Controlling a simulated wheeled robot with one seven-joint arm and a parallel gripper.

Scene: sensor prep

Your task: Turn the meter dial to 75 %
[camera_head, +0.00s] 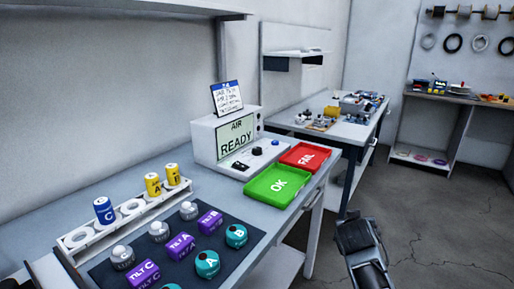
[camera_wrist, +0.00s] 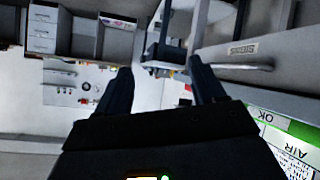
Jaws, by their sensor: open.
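The meter (camera_head: 226,133) is a white box with a pale screen reading AIR READY. It stands on the left bench against the wall. Small dark knobs sit on its sloped front, one at the lower left (camera_head: 239,166) and one further right (camera_head: 257,151), beside a blue button (camera_head: 275,142). I cannot read a dial setting. My gripper (camera_wrist: 158,82) is open and empty in the wrist view, fingers apart. My dark arm shows beyond the bench's right edge in the head view.
A green OK tray (camera_head: 263,200) and a red FAIL tray (camera_head: 321,151) lie in front of the meter. A note card (camera_head: 226,98) stands on top of it. A dark mat (camera_head: 218,231) with several sensors and a white can rack (camera_head: 134,219) fill the near bench.

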